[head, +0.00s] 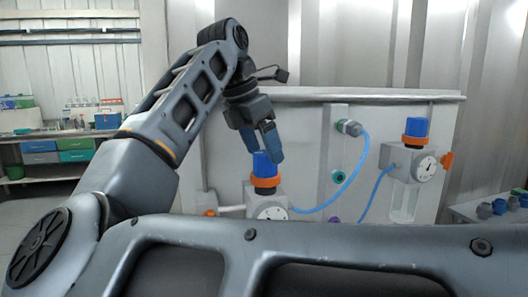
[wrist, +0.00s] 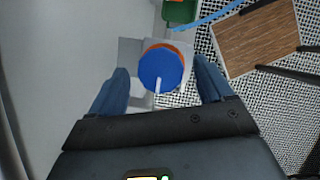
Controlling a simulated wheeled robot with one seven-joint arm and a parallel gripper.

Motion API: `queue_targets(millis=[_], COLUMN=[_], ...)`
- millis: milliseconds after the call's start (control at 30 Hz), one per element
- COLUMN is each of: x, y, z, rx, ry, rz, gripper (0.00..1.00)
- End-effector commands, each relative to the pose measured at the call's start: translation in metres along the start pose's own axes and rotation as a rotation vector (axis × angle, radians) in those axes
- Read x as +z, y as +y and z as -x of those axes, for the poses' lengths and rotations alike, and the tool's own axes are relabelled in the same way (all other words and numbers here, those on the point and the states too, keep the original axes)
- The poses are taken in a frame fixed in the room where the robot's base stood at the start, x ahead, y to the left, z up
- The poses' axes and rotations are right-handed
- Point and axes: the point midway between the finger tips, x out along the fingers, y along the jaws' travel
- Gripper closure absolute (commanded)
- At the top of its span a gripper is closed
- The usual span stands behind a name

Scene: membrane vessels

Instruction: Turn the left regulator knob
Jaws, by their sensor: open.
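The left regulator (head: 283,201) is a grey block with a round gauge, partly hidden behind my own body at the bottom of the head view. Its blue knob (head: 265,166) stands upright above an orange collar (head: 266,182). My gripper (head: 263,150) points down over the knob with its blue fingers apart. In the wrist view the round blue knob (wrist: 160,68), with a white line on its top, lies between the two open fingertips. I see a gap on each side of it, so the fingers do not appear to touch it. The exact height between fingertips and knob is unclear.
A second regulator (head: 410,163) with a blue knob (head: 416,127) and orange handle stands to the right on the pale tank wall (head: 320,125). Blue hoses (head: 345,190) run between fittings. A bench (head: 70,135) with bins is far left. Small cups (head: 500,206) stand at the right.

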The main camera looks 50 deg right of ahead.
Motion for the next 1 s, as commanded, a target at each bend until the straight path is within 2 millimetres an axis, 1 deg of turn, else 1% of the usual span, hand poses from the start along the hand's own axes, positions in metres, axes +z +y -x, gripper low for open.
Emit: queue_targets(millis=[100,200,333,533,1000], x=[0.001,0.000,0.000,0.000,0.000], y=[0.000,0.000,0.000,0.000,0.000], z=[-0.013,-0.020,-0.024,-0.024,-0.024], rx=[-0.001,0.000,0.001,0.001,0.001], ry=[-0.002,-0.001,-0.001,-0.001,-0.001], rz=[-0.001,0.000,0.000,0.000,0.000], gripper=[0.20,0.20,0.20,0.21,0.66])
